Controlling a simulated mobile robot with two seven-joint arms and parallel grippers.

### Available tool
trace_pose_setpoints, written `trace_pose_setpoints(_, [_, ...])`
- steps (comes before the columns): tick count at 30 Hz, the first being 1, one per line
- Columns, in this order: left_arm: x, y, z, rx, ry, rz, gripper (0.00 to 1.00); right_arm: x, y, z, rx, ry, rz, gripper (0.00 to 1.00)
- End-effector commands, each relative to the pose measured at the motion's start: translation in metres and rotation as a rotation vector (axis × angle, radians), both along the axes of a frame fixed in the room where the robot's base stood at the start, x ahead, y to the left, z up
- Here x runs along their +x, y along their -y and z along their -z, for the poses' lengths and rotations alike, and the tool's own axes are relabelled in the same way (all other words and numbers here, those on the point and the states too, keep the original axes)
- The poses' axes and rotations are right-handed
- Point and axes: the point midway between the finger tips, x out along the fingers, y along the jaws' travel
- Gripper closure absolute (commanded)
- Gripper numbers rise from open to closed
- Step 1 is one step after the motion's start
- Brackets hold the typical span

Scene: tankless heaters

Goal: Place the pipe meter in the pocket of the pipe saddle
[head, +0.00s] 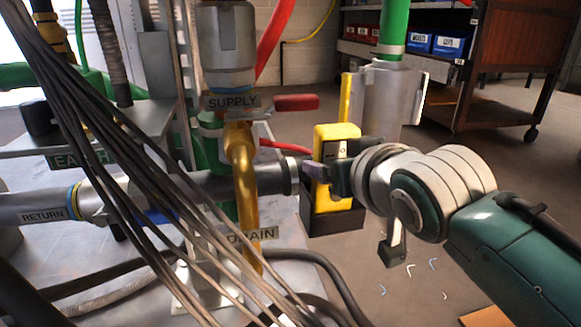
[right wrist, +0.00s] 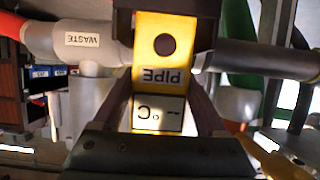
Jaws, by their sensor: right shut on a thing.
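The pipe meter (head: 334,146) is a yellow upright block with a dark face. In the right wrist view the meter (right wrist: 166,75) appears upside down, with a PIPE label, a round dark hole and a °C display. My right gripper (head: 328,176) is shut on its sides; its fingers (right wrist: 160,103) flank the meter in the wrist view. A black box-like holder (head: 333,222), apparently the pipe saddle, is at the meter's lower end, by the end of the horizontal grey pipe. The meter overlaps the holder; I cannot tell how deep it sits. My left gripper is not in view.
A yellow DRAIN pipe (head: 243,180) and a red valve handle (head: 296,102) stand left of the meter. A grey bracket with a green pipe (head: 393,35) is behind. Dark cables (head: 120,150) cross the left foreground. Floor at the right is mostly free before a shelf cart (head: 500,75).

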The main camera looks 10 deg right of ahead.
Motion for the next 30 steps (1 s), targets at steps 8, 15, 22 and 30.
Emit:
trace_pose_setpoints(8, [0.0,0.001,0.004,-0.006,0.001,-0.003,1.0,0.0,0.0,0.005,0.0,0.002,0.0,0.96])
trace_pose_setpoints(15, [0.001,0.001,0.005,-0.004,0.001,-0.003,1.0,0.0,0.0,0.007,0.0,0.0,0.0,0.07])
trace_pose_setpoints(22, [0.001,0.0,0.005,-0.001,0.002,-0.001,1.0,0.0,0.0,0.007,0.0,0.0,0.0,0.0])
trace_pose_setpoints(30, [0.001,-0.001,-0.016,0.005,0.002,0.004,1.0,-0.017,0.0,-0.006,0.0,-0.003,0.0,0.0])
